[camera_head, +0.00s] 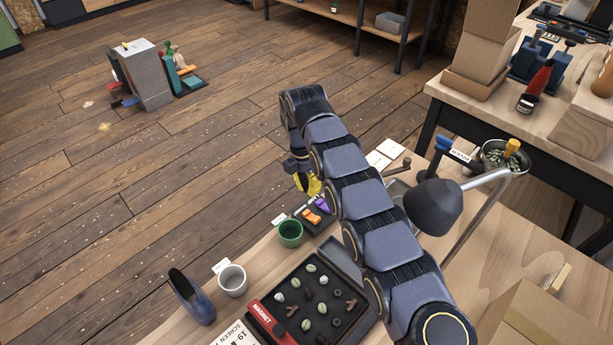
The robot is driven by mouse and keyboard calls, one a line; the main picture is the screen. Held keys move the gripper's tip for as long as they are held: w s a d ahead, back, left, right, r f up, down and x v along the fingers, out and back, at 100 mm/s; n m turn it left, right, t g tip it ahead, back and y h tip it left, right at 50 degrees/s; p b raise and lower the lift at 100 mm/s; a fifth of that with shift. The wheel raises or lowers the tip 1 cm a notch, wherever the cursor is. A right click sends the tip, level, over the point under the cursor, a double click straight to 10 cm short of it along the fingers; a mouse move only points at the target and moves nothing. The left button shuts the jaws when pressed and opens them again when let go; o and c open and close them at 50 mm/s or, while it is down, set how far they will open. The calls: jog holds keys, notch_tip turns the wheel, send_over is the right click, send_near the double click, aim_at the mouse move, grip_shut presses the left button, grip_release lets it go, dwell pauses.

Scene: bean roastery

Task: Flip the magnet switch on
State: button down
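A red strip lettered MAGNET (262,315) runs along the left edge of a black sorting tray (268,294) at the near edge of the bench. A small dark knob shows on the strip near its lower end; its setting is too small to tell. My gripper (307,182) is at the far end of my arm, above and beyond the tray, well apart from the red strip. Yellow shows at its fingers; I cannot tell whether this is part of the gripper or a thing in it. Its opening is hidden.
Green beans, dark bits and brown pieces lie in the tray. A green cup (290,233), a white cup (232,280) and a dark blue scoop-like thing (192,297) stand around it. A dark lamp head (433,205) is right of my arm. A cardboard box (530,318) stands at the lower right.

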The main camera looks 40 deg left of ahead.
aim_at(314, 218)
jog(key=f, duration=0.3)
jog(key=d+f, duration=0.1)
jog(key=f, duration=0.4)
jog(key=shift+d+f, duration=0.25)
jog(key=shift+f, duration=0.05)
